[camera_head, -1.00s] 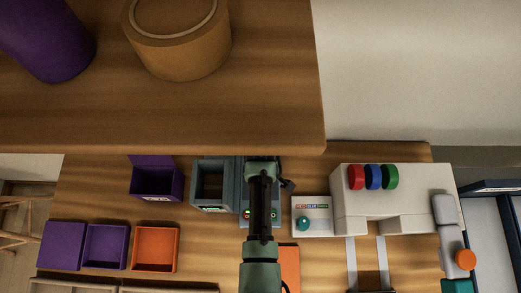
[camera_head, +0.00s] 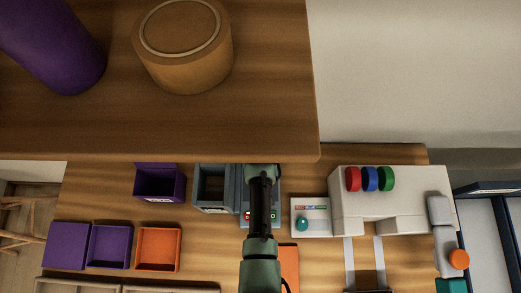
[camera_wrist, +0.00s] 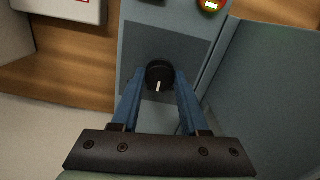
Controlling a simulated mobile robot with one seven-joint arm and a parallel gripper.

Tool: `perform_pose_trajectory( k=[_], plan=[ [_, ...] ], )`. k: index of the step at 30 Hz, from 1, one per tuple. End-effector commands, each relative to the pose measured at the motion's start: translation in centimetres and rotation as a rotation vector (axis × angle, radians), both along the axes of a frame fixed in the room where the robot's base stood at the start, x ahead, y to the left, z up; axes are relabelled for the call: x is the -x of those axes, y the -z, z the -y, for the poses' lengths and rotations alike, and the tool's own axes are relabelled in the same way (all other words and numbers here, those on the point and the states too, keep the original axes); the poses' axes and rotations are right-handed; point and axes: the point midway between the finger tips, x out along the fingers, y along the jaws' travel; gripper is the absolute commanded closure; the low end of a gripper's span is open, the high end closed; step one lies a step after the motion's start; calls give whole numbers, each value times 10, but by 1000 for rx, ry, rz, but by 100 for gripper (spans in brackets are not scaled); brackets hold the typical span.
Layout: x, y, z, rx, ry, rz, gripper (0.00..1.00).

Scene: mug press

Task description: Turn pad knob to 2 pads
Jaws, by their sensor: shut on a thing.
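The pad knob (camera_wrist: 159,76) is a round black knob with a white pointer line, on the grey panel (camera_wrist: 150,45) of a machine in the wrist view. Its white line points down in that picture. My gripper (camera_wrist: 160,84) has its two blue fingers on either side of the knob, shut on it. The markings around the knob cannot be read.
A white box with a teal knob (camera_head: 302,223) stands right of my arm, beside a white machine (camera_head: 400,205) with red, blue and green discs. Purple bins (camera_head: 110,245) and an orange bin (camera_head: 158,250) stand at left. A wooden shelf (camera_head: 270,100) overhangs the table's back.

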Motion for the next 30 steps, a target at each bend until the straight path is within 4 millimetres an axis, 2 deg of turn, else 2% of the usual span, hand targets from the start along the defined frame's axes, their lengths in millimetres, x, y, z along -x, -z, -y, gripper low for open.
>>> perform_pose_trajectory(
  k=[16,17,21,30],
  plan=[
    [-1,0,0,1,24,1,100],
    [-1,0,0,1,24,1,51],
    [-1,0,0,1,24,1,26],
    [0,-1,0,0,24,1,26]
  ],
)
